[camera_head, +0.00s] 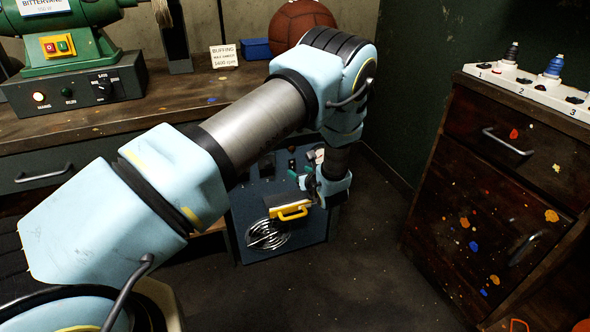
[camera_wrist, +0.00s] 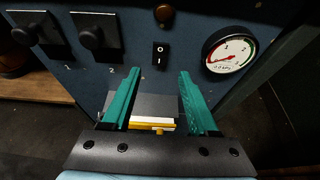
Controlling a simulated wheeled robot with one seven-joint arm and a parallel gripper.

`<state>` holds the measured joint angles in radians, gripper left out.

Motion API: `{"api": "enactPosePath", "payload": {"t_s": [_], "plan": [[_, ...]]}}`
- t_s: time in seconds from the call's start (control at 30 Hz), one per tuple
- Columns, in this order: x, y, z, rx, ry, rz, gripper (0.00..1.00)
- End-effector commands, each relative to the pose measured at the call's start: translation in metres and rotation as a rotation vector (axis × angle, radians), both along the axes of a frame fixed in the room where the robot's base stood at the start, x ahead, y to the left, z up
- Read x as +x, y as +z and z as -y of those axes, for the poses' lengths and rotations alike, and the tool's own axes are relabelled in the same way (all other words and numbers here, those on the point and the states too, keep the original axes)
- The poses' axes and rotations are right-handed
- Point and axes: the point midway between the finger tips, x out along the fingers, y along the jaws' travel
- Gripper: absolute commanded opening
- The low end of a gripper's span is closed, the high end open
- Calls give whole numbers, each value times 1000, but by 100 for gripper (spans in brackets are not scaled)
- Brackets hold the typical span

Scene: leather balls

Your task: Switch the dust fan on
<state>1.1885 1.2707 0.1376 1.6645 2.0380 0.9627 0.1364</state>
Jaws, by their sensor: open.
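The dust fan is a blue metal cabinet (camera_head: 285,245) on the floor by the bench, with a round silver fan grille (camera_head: 268,234) low on its front. In the wrist view its front panel (camera_wrist: 190,25) carries a black rocker switch (camera_wrist: 160,54) marked O above and I below. I cannot tell which half is pressed in. A dark reddish-brown lamp (camera_wrist: 164,13) sits above the switch and looks unlit. My gripper (camera_wrist: 160,73) is open and empty, its teal fingers either side of and below the switch, apparently short of the panel. In the head view my gripper (camera_head: 303,182) partly hides the panel.
A pressure gauge (camera_wrist: 229,51) is right of the switch, and two black knobs (camera_wrist: 45,30) numbered 1 and 2 are left. A yellow handle (camera_head: 293,212) juts from the cabinet below my fingers. A drawer cabinet (camera_head: 490,170) stands right. The floor between is clear.

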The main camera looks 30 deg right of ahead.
Motion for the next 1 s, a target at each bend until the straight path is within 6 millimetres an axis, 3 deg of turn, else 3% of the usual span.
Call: {"api": "enactPosePath", "payload": {"t_s": [0.1, 0.3, 0.7, 1.0], "plan": [[21, -9, 1, -1, 3, 0, 60], [42, -17, 5, -2, 3, 0, 60], [48, -20, 6, -1, 1, 0, 60], [48, -20, 6, 0, 1, -1, 26]]}}
